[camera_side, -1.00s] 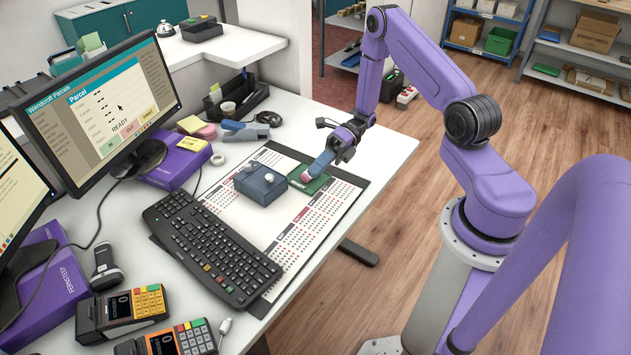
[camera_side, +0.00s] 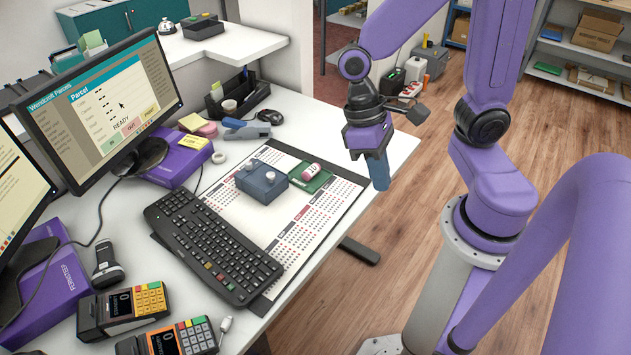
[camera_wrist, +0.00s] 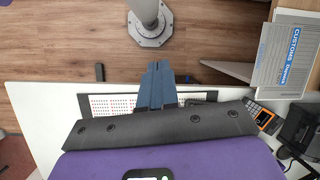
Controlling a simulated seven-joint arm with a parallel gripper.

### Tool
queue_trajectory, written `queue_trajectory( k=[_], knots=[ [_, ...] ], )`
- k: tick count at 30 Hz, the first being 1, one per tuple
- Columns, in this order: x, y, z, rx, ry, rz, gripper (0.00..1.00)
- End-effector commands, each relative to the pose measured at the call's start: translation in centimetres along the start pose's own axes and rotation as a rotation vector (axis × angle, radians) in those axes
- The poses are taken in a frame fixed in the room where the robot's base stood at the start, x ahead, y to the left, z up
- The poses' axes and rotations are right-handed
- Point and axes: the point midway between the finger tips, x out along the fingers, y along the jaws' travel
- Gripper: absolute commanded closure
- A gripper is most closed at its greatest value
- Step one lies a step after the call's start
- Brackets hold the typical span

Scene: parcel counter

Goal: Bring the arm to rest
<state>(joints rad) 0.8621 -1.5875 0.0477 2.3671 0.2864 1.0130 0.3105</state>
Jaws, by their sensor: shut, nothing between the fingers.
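My gripper (camera_side: 378,172) hangs in the side view with its blue fingers pointing down, past the counter's right edge and apart from everything on it. In the wrist view its fingers (camera_wrist: 157,84) lie together, shut and empty.
A keyboard (camera_side: 212,245), card terminals (camera_side: 124,310) and monitor (camera_side: 100,100) fill the left of the counter. The mat's right part is clear. Open floor (camera_side: 420,190) lies between counter and arm base.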

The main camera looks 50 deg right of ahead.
Motion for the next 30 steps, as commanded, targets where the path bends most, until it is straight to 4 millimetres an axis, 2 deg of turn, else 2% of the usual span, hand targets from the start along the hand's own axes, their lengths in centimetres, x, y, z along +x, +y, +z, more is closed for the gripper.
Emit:
queue_trajectory(
  k=[3, 6, 12, 16, 30],
  knots=[
    [-0.7, -0.2, 1.9, -0.321, 0.121, 0.081, 1.00],
    [-1.1, -0.2, 2.9, -0.548, 0.203, 0.140, 1.00],
    [-1.6, -0.4, 4.0, -0.822, 0.299, 0.209, 1.00],
    [-1.7, -0.4, 4.2, -0.871, 0.316, 0.223, 1.00],
    [-1.7, -0.4, 4.1, -0.866, 0.314, 0.222, 1.00]
  ],
)
